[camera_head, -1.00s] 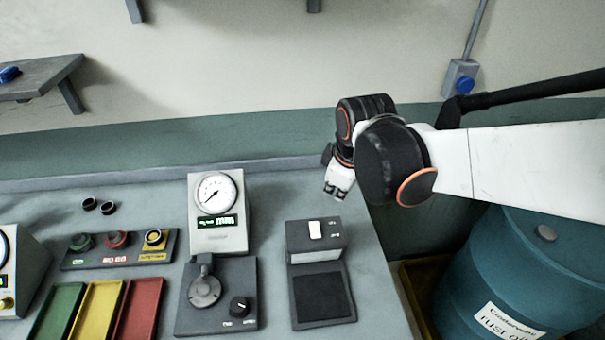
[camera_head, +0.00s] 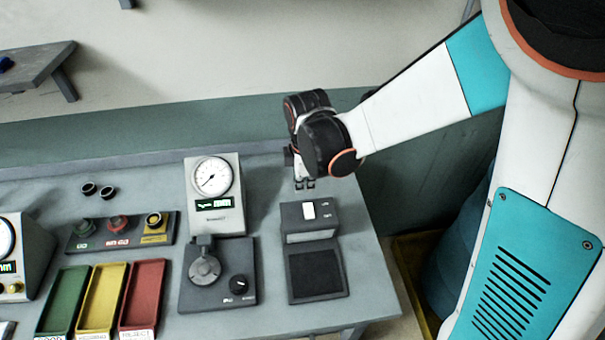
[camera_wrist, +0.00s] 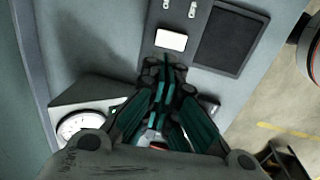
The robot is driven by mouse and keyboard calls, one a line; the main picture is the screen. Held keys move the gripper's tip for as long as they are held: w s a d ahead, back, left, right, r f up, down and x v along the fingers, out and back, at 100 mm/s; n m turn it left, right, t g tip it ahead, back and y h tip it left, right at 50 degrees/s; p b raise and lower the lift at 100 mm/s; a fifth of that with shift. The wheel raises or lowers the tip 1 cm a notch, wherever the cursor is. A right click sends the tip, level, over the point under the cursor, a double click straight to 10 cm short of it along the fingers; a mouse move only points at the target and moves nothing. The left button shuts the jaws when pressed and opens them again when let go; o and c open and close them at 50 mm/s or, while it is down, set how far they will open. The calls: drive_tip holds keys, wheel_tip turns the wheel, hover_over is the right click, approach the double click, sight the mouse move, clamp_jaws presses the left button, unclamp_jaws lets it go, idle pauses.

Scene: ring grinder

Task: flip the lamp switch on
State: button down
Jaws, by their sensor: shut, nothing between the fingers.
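The lamp switch is a white rocker (camera_head: 309,210) on top of a dark box (camera_head: 293,222) with a flat dark pad (camera_head: 315,273) in front of it. My gripper (camera_head: 305,184) is shut and empty, pointing down just behind the box in the head view. In the wrist view the white rocker (camera_wrist: 171,40) shows just beyond my gripper's closed fingertips (camera_wrist: 165,66), with small labels beside it. A gap between fingertips and rocker seems to remain, but its height is hard to tell.
A dial gauge (camera_head: 213,178) with a dark base stands left of the switch box. Further left are a button panel (camera_head: 70,258), coloured trays (camera_head: 143,295) and two black rings (camera_head: 88,188). The bench's right edge is close to the box.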

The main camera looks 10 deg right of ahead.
sight(304, 209)
drive_tip(key=f+b, duration=0.1)
drive_tip(key=f, duration=0.2)
drive_tip(key=w+f+b, duration=0.1)
drive_tip(key=f+b, duration=0.2)
drive_tip(key=f, duration=0.2)
drive_tip(key=shift+w+f+b, duration=0.15)
drive_tip(key=shift+f+b, duration=0.2)
drive_tip(key=shift+b, duration=0.05)
drive_tip(key=shift+w+f+g+b, duration=0.3)
drive_tip(key=shift+f+g+b, duration=0.35)
drive_tip(key=shift+b, duration=0.65)
drive_tip(key=shift+r, duration=0.1)
drive_tip(key=shift+s, duration=0.55)
drive_tip(key=shift+s+r, duration=0.1)
